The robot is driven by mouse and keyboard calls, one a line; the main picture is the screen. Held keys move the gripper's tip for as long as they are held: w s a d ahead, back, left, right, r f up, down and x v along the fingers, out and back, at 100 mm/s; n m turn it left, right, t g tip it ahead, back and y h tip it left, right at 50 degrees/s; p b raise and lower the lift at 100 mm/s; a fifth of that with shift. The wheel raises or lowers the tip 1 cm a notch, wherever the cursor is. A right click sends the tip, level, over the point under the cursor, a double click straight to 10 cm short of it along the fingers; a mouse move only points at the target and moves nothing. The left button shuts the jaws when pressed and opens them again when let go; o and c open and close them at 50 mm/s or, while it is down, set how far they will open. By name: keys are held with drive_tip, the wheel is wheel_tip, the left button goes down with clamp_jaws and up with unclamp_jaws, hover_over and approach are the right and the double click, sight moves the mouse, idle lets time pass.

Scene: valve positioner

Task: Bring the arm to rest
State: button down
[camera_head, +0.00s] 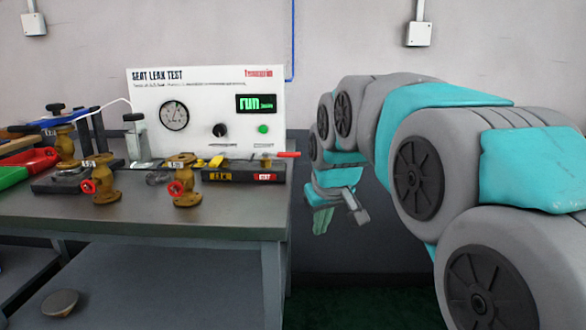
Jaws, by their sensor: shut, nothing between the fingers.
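My arm (425,140) fills the right side of the view, grey with teal covers, bent over and reaching toward the bench's right end. My gripper (322,219) hangs at the arm's far end, pointing down, just right of the bench and below the level of its top. Its fingers are small in view and look close together with nothing held. It is apart from the bench and from the things on it.
A grey workbench (200,225) stands at left. A white seat leak test panel (205,90) shows "run" on its display (256,103). Brass valves with red handwheels (181,190) stand in front. A red-handled lever (288,154) sticks out near the bench's right edge.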

drive_tip(key=s+d+f+m+g, duration=0.1)
drive_tip(key=s+f, duration=0.5)
drive_tip(key=s, duration=0.6)
drive_tip(key=s+d+f+m+g, duration=0.2)
drive_tip(key=s+d+f, duration=0.3)
drive_tip(key=s, duration=0.6)
drive_tip(key=s+d+f+m+g, duration=0.1)
drive_tip(key=s+d+f+g, duration=0.2)
drive_tip(key=s+f, duration=0.4)
drive_tip(key=s+g, duration=0.1)
drive_tip(key=s, duration=0.4)
drive_tip(key=shift+s+d+f+h, duration=0.2)
drive_tip(key=shift+s+f+h, duration=0.1)
drive_tip(key=shift+h, duration=0.1)
idle(0.3)
